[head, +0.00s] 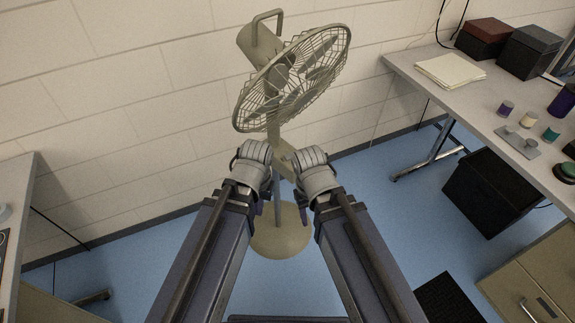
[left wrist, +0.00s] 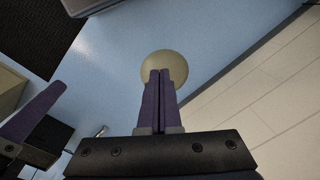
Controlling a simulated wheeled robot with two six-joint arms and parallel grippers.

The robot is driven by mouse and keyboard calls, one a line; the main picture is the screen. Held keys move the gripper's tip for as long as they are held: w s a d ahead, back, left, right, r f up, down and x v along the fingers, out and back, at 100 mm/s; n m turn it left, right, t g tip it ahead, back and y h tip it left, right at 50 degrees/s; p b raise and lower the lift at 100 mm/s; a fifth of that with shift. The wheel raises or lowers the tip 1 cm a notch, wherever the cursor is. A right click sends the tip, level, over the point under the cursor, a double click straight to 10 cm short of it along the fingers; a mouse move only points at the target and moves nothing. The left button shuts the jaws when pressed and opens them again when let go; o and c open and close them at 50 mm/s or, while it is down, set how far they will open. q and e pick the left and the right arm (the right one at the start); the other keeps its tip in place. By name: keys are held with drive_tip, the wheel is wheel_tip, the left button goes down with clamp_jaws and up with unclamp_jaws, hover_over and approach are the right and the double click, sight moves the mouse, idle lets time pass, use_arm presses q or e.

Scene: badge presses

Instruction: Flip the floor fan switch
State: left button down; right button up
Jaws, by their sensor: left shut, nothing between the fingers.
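The floor fan (head: 291,78) stands by the wall, its caged head tilted, its round beige base (head: 281,240) on the blue floor. I cannot make out its switch; my arms hide part of the pole. My left gripper (head: 259,207) is low in front of the pole, pointing down above the base. In the left wrist view its purple fingers (left wrist: 160,76) are pressed together and empty, with the base (left wrist: 163,60) beyond their tips. My right gripper (head: 302,203) hangs on the other side of the pole; its fingers are mostly hidden, though a purple finger (left wrist: 33,112) shows in the left wrist view.
A workbench (head: 440,93) on the right holds boxes (head: 528,51), papers (head: 450,70) and small coloured pieces. A black bin (head: 490,192) stands below it. Another table edge (head: 20,185) is at left. The blue floor around the fan base is clear.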

sight(287, 157)
use_arm(q)
drive_tip(key=w+a+f+h+b, duration=0.1)
drive_tip(key=w+f+b, duration=0.2)
drive_tip(key=f+b, duration=0.35)
drive_tip(key=w+a+f+t+h+b, duration=0.1)
drive_tip(key=w+f+h+b, duration=0.1)
drive_tip(key=f+b, duration=0.45)
drive_tip(key=w+a+f+h+b, duration=0.1)
drive_tip(key=w+f+b, duration=0.2)
drive_tip(key=f+b, duration=0.35)
drive_tip(key=w+d+r+m+t+h, duration=0.1)
drive_tip(key=w+r+m+t+h, duration=0.5)
drive_tip(key=w+r+m+h, duration=0.4)
drive_tip(key=w+r+h, duration=0.1)
drive_tip(key=w+r, duration=0.3)
drive_tip(key=r, duration=0.4)
drive_tip(key=shift+w+h, duration=0.25)
drive_tip(key=shift+h, duration=0.15)
drive_tip(key=shift+d, duration=0.1)
